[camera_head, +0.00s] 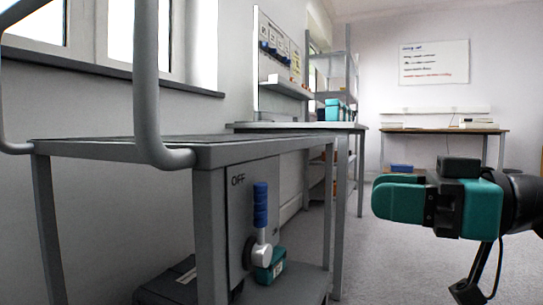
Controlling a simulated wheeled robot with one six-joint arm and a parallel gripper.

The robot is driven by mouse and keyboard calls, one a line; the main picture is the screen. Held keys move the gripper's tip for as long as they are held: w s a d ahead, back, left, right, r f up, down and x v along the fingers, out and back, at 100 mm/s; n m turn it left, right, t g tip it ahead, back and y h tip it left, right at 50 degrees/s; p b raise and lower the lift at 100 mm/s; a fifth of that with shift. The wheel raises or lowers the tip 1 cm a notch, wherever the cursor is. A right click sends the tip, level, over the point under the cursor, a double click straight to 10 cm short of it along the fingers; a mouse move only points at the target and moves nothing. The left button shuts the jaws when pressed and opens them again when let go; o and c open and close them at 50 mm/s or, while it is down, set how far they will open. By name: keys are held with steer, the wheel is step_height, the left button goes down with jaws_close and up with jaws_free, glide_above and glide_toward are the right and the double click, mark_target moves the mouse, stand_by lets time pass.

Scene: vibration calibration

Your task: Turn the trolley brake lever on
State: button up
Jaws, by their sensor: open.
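The trolley (190,152) is grey and stands at the left. The brake lever (260,207) has a blue grip that points up from a silver hub (261,254) on a grey panel (237,212) under the top shelf. My gripper (384,198) is teal and black, points left, and is open and empty. It appears right of the lever and apart from it. The near finger hides most of the other.
A trolley leg (211,240) stands left of the lever and a grey tube handle (147,85) rises above the shelf. A small teal box (270,266) sits below the lever. A workbench (300,126) stands behind. Open floor (345,245) lies between trolley and gripper.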

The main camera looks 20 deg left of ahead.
mark_target(267, 185)
steer(key=a+p, duration=0.2)
steer(key=a, duration=0.2)
steer(key=a+p, duration=0.3)
steer(key=a, duration=0.2)
steer(key=a+p, duration=0.3)
steer(key=a, duration=0.2)
steer(key=shift+w+r, duration=0.15)
steer(key=shift+w, duration=0.2)
steer(key=shift+w+a+f, duration=0.1)
steer(key=shift+a+f, duration=0.1)
steer(key=shift+a, duration=0.4)
steer(key=shift+p, duration=0.3)
jaws_close()
